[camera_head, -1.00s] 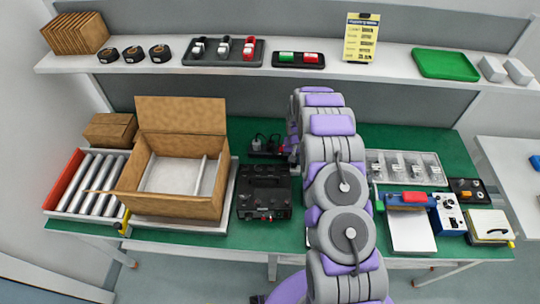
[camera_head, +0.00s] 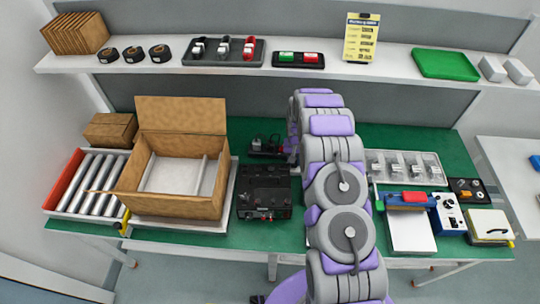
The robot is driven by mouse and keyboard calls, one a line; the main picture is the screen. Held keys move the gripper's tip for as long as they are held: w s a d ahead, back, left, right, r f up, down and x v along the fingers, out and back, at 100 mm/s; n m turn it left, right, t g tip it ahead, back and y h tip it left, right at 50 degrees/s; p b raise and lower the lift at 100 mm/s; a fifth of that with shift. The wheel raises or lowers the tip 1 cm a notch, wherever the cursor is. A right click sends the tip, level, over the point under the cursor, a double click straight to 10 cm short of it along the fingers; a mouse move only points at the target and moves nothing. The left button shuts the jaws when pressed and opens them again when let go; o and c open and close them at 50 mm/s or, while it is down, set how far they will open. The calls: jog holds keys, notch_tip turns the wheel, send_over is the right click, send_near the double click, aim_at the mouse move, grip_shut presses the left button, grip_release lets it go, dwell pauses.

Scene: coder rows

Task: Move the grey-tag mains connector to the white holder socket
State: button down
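My arm stands in the middle of the picture and reaches back over the green bench. My gripper is hidden behind my own arm links. A small dark holder (camera_head: 264,149) with dark plug-like parts and small red and white spots sits behind the black box, just left of my arm. I cannot tell a grey tag or a white socket there at this size. The black box (camera_head: 264,194) stands in front of it, with small connectors along its front edge.
An open cardboard box (camera_head: 170,202) stands left, beside a roller tray (camera_head: 88,185). Right of my arm are a grey parts tray (camera_head: 405,168), a white-plated device (camera_head: 411,232) and a blue control box (camera_head: 447,214). The shelf (camera_head: 200,68) above holds trays and rolls.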

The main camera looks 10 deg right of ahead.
jog(key=shift+f, duration=0.25)
dwell(0.4)
jog(key=c, duration=0.8)
grip_release()
jog(key=shift+r, duration=0.1)
notch_tip(320, 180, up, 16)
jog(key=p, duration=0.2)
jog(key=s+a+r+b, duration=0.1)
jog(key=s+a+r, duration=0.2)
jog(key=s+r, duration=0.55)
jog(key=s+a+r+n+b, duration=0.1)
jog(key=s+a+r+n, duration=0.1)
jog(key=s+r, duration=0.75)
jog(key=s+a+r+g+b, duration=0.1)
jog(key=s+a, duration=0.1)
jog(key=s, duration=2.6)
jog(key=shift+a+r+n+g+b, duration=0.15)
jog(key=shift+r+n+g+b, duration=0.15)
jog(key=shift+r+n+b, duration=0.1)
